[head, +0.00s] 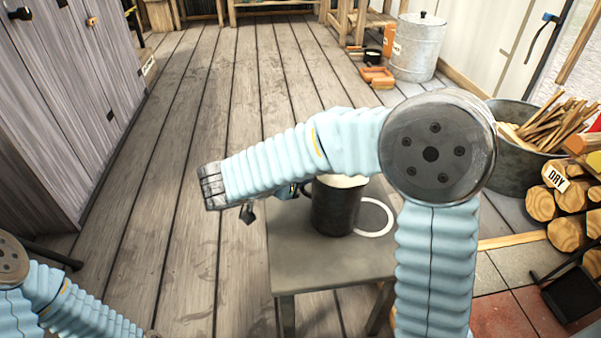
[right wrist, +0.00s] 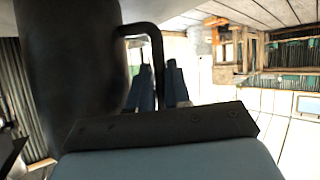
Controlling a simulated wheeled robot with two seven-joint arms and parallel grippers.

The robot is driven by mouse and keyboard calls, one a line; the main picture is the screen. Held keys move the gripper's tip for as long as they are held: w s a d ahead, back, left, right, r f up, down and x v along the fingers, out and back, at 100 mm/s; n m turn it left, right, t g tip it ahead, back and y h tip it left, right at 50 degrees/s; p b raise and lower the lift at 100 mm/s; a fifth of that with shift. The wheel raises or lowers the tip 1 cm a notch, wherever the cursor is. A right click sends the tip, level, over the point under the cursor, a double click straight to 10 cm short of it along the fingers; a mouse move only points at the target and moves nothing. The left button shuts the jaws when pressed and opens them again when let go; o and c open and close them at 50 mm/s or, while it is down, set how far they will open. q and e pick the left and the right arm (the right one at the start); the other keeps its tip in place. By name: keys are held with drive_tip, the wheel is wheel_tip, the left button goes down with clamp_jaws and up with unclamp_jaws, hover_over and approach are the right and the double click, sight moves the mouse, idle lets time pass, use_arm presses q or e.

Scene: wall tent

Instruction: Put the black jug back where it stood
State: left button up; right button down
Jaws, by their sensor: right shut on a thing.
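The black jug (head: 335,208) is upright over a small grey table (head: 295,255) in the head view, its pale inside showing at the top. A white ring (head: 376,217) is marked on the table top, just right of the jug; the jug hides part of its left side. I cannot tell whether the jug's base touches the table. My right gripper (head: 296,190) is shut on the jug's handle, at the jug's left. In the right wrist view the jug (right wrist: 70,70) fills the left side, with its handle (right wrist: 155,45) at the fingers (right wrist: 160,92). My left gripper is out of view.
A metal tub of kindling (head: 510,150) and stacked logs (head: 565,205) stand right of the table. A grey cabinet (head: 70,90) lines the left. The plank floor between is clear.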

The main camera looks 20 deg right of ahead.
drive_tip(key=shift+f, duration=0.15)
idle(0.8)
unclamp_jaws()
idle(0.5)
drive_tip(key=shift+a, duration=0.1)
idle(0.7)
drive_tip(key=v, duration=0.9)
idle(1.0)
drive_tip(key=p+v, duration=0.2)
drive_tip(key=v, duration=1.1)
drive_tip(key=shift+a, duration=0.4)
